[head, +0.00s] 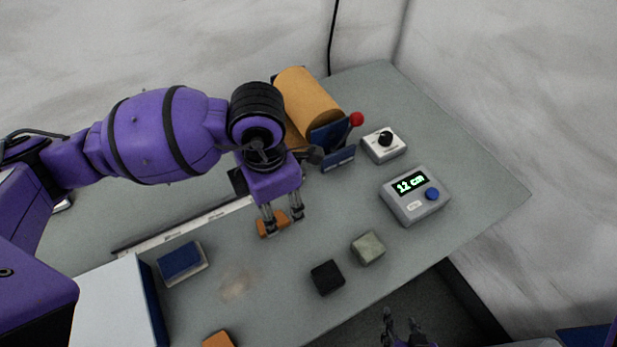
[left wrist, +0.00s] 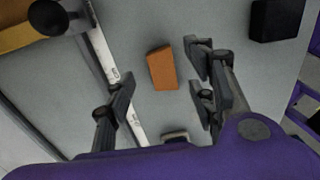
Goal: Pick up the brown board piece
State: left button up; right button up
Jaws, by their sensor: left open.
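A small brown board piece (head: 270,226) lies on the grey table under my left gripper. It also shows in the left wrist view (left wrist: 162,67), between the lines of the fingers. My left gripper (head: 284,217) is open, pointing down, with its fingertips at the piece in the head view. In the left wrist view the fingers (left wrist: 160,78) stand apart on either side, with gaps to the piece. I cannot tell how high the tips are above the table. My right gripper (head: 401,328) shows at the bottom edge with its fingers apart and nothing between them.
A copper-coloured roll (head: 308,95) stands behind, beside a lever with a red knob (head: 356,119). A ruler strip (head: 185,231), a blue-topped block (head: 181,262), a black block (head: 327,278), a grey-green block (head: 368,247) and a display box (head: 414,196) surround the piece. Another orange piece (head: 218,340) lies at the front.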

aim_at(277, 219)
pick_arm(q)
notch_tip(277, 219, down, 4)
jog(key=shift+s+f, duration=0.15)
jog(key=shift+c, duration=0.5)
jog(key=c, duration=1.1)
